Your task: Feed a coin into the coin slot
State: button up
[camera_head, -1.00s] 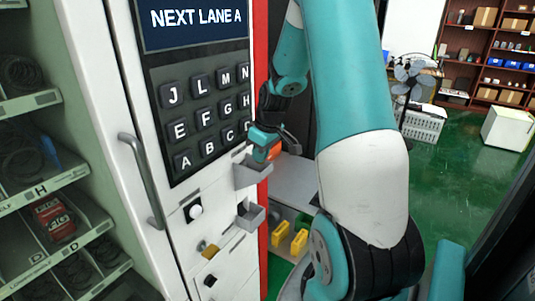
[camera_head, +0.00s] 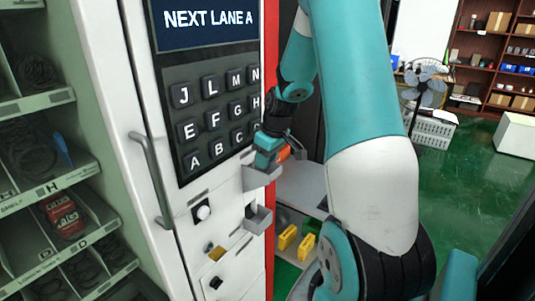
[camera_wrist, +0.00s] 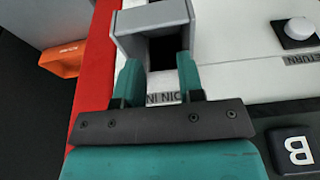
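My gripper (camera_head: 268,160) is at the upper grey holder (camera_head: 262,180) on the front of the white machine, below the keypad. In the wrist view my gripper (camera_wrist: 159,72) has its two teal fingers apart. The grey holder (camera_wrist: 128,46) with a dark opening lies just past the fingertips, and I cannot tell whether they touch it. A label (camera_wrist: 164,98) reading "COIN IN", upside down, shows between the fingers. I see no coin between the fingers or elsewhere. A narrow coin slot is not clearly visible.
A white round button (camera_head: 203,212) sits left of a lower grey holder (camera_head: 257,218). The keypad (camera_head: 214,120) is just above left of my gripper. A red strip (camera_wrist: 103,50) borders the panel. An orange object (camera_wrist: 70,58) lies beyond it.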

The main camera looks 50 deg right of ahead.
jog(key=b+v, duration=0.2)
jog(key=v, duration=1.5)
jog(key=shift+r+b, duration=0.25)
jog(key=shift+b, duration=0.05)
jog(key=shift+a, duration=0.2)
